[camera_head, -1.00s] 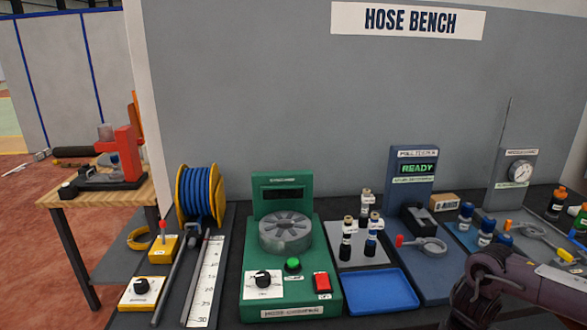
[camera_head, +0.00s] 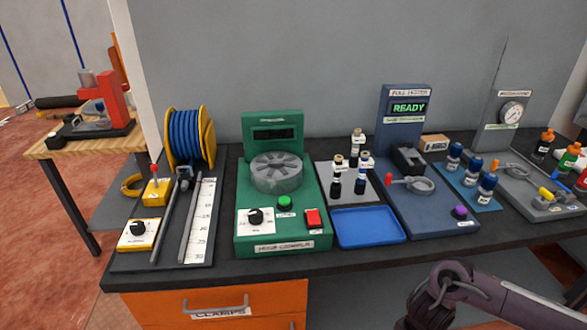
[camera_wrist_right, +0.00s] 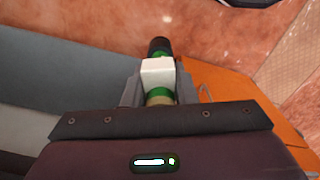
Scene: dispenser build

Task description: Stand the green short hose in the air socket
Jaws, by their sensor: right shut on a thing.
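The green short hose (camera_wrist_right: 159,48) is in the right wrist view, with a dark end, green parts and a white block or label across its middle. My right gripper (camera_wrist_right: 157,84) is shut on it, and the dark end points away from my wrist. In the head view my right arm crosses the lower right corner, in front of the bench; its gripper and the hose cannot be made out there. Several colour-topped pieces stand at the bench's right end, but I cannot tell which place is the air socket. My left gripper is not in view.
The dark bench (camera_head: 345,258) carries a green crimper (camera_head: 290,222), an empty blue tray (camera_head: 368,228), a blue tester (camera_head: 404,120), a blue rack (camera_head: 467,194) and a gauge stand (camera_head: 504,125). A blue hose reel (camera_head: 187,137) stands left. Orange drawers (camera_head: 222,303) are below.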

